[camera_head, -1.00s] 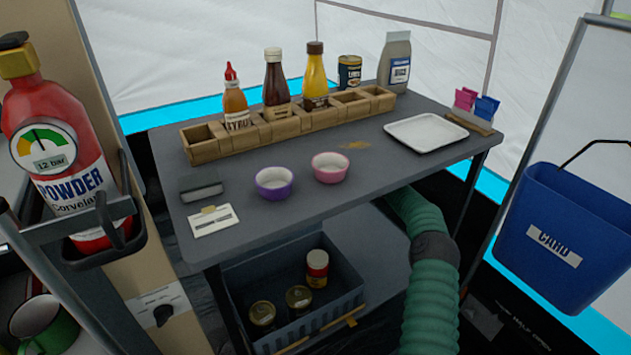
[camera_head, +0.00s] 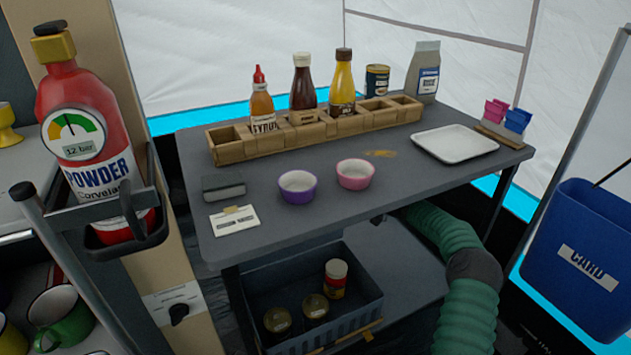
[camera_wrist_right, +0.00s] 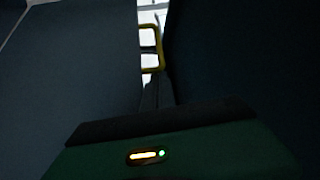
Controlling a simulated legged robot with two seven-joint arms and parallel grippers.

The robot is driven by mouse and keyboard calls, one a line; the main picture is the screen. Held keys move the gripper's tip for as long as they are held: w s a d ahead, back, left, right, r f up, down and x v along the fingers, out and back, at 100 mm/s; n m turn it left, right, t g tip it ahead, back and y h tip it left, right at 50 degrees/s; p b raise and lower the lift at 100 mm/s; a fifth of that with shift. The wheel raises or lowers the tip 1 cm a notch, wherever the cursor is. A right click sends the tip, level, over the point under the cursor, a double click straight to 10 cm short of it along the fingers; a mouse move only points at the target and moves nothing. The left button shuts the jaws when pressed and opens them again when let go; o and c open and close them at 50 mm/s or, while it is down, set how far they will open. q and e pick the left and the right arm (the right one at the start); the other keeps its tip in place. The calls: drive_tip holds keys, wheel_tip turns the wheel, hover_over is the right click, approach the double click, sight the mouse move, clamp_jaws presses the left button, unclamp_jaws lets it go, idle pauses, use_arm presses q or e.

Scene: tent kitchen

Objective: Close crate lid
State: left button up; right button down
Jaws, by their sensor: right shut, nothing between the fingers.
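The grey-blue crate (camera_head: 352,312) stands on the shelf under the table. Its top is open where I see it, and two dark tins (camera_head: 277,319) and a red jar with a pale cap (camera_head: 336,274) show inside. A small yellow-brown piece is at its front edge. I cannot make out a lid; the tabletop hides the crate's back. My right gripper (camera_wrist_right: 156,92) shows in the right wrist view, shut and empty between large dark surfaces that I cannot identify. It cannot be made out in the head view. My left gripper is not in view.
The table (camera_head: 400,205) above holds a wooden bottle rack (camera_head: 235,152), two bowls (camera_head: 297,187) and a white tray (camera_head: 455,143). A green ribbed tube (camera_head: 468,318) runs under its right side. A red extinguisher (camera_head: 85,135) and a blue bin (camera_head: 580,250) flank the table.

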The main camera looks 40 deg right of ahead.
drive_tip(key=s+a+f+n+y, duration=0.2)
drive_tip(key=s+f+n, duration=0.15)
drive_tip(key=s, duration=0.35)
drive_tip(key=s+a+f+n+y, duration=0.2)
drive_tip(key=s+f+n+y, duration=0.15)
drive_tip(key=s, duration=0.45)
drive_tip(key=s+f, duration=0.3)
drive_tip(key=f, duration=0.3)
drive_tip(key=s+a+f+h+b, duration=0.1)
drive_tip(key=s+f, duration=0.3)
drive_tip(key=f, duration=0.3)
drive_tip(key=shift+s+a+f, duration=0.15)
drive_tip(key=shift+s+a, duration=0.1)
drive_tip(key=shift+s, duration=0.05)
